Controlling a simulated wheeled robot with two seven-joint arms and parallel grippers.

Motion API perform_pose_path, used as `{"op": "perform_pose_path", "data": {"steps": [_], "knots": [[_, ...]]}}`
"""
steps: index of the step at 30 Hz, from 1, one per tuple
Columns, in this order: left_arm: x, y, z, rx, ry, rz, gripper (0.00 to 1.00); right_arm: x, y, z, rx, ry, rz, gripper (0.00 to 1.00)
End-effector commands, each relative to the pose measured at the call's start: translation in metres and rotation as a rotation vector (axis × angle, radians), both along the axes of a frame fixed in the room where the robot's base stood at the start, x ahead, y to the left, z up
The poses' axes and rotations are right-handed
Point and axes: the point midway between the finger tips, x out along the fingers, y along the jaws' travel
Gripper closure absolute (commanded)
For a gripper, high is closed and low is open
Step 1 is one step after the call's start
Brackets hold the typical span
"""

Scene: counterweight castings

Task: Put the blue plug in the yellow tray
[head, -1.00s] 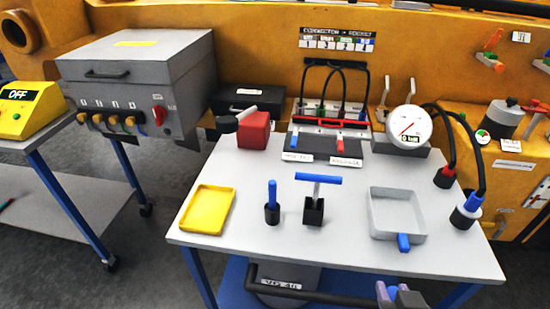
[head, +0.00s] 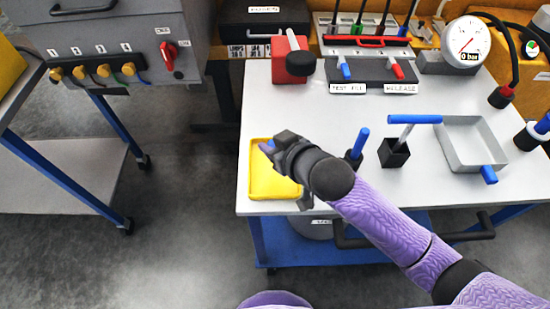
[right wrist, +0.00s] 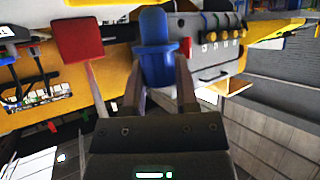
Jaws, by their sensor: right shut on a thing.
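The blue plug (right wrist: 155,45) is between the fingers of my right gripper (right wrist: 160,85) in the right wrist view. In the head view only a small bit of the blue plug (head: 271,144) shows past the dark right gripper (head: 268,148), which is shut on it. The yellow tray (head: 268,186) lies at the left front of the table. My right gripper is over its far part and hides some of it. I cannot tell whether the plug touches the tray. My left gripper is not in view.
A black holder with a blue peg (head: 357,143), a blue T-handle (head: 415,119) and a grey tray (head: 447,147) stand to the right. A red block (head: 291,62) is behind the yellow tray. The table's left edge is close to the yellow tray.

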Motion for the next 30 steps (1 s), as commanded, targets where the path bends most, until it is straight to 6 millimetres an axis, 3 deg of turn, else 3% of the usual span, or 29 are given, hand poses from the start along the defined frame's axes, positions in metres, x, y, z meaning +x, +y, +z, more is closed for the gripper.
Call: {"op": "perform_pose_path", "data": {"steps": [5,14,15,20,30], "knots": [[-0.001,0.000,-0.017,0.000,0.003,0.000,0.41,-0.001,0.000,-0.036,0.000,0.003,-0.001,1.00],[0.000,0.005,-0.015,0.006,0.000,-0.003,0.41,-0.001,0.000,-0.037,0.001,0.000,0.000,1.00],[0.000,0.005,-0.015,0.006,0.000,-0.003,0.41,-0.001,0.000,-0.037,0.001,0.000,0.000,0.61],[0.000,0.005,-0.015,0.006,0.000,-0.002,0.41,-0.001,0.000,-0.037,0.001,0.000,0.000,0.28],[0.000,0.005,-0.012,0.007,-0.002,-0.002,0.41,-0.002,-0.001,-0.032,0.000,0.000,-0.001,0.28]]}}
